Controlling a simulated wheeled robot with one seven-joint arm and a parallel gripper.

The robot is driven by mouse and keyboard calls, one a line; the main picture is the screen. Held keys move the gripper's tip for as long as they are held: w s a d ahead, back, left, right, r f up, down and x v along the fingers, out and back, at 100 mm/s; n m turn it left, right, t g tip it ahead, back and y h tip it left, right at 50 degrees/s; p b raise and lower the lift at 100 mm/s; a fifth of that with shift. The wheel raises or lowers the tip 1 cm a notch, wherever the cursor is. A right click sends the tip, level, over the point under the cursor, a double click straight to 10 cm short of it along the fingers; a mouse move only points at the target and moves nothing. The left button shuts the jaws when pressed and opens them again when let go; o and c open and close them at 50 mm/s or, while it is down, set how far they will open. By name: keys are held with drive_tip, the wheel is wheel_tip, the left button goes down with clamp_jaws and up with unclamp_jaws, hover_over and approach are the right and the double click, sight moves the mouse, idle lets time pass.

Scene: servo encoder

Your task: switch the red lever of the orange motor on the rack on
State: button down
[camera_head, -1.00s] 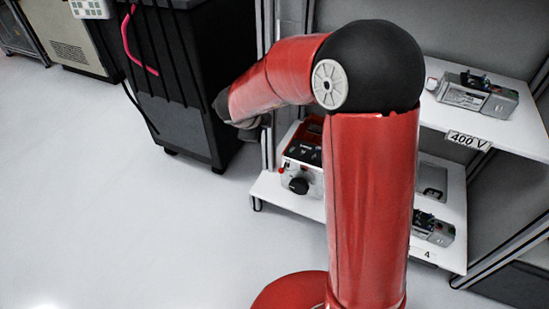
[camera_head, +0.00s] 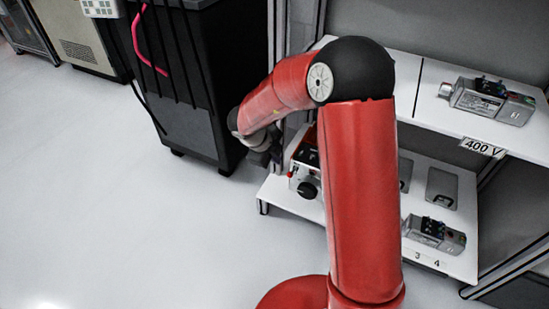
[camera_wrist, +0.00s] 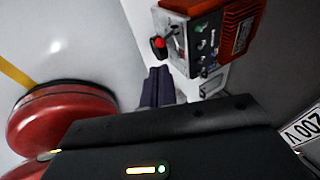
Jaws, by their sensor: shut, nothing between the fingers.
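The orange motor (camera_wrist: 237,28) has a grey front panel with a red-tipped lever (camera_wrist: 158,43) on its side, seen at the top of the wrist view. In the head view the motor (camera_head: 306,152) sits on the lower rack shelf, partly hidden behind my arm, with the red lever (camera_head: 291,171) at its left side. My gripper (camera_wrist: 159,70) is shut and empty. In the wrist view its fingertips appear just below the red lever, with a small gap in the picture. I cannot tell the depth between them.
The rack's lower shelf (camera_head: 281,192) also holds a grey motor (camera_head: 435,234). Another grey motor (camera_head: 490,101) is on the upper shelf, above a 400 V label (camera_head: 482,147). A 200 V label (camera_wrist: 303,126) shows in the wrist view. A black cabinet (camera_head: 180,85) stands left of the rack.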

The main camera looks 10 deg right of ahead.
sight(288, 175)
drive_tip(key=b+x, duration=0.2)
drive_tip(key=x, duration=0.8)
drive_tip(key=shift+f, duration=0.15)
drive_tip(key=shift+f+b, duration=0.15)
drive_tip(key=shift+b, duration=0.35)
drive_tip(key=shift+s+a+f+b, duration=0.1)
drive_tip(key=shift+s+f+b, duration=0.05)
drive_tip(key=shift+b, duration=0.35)
drive_tip(key=shift+t, duration=0.3)
wheel_tip(288, 175, down, 8)
drive_tip(key=s+t+h+b, duration=0.1)
drive_tip(key=b, duration=0.2)
drive_tip(key=shift+a+t+h, duration=0.3)
drive_tip(key=shift+a, duration=0.15)
drive_tip(key=shift+s, duration=0.15)
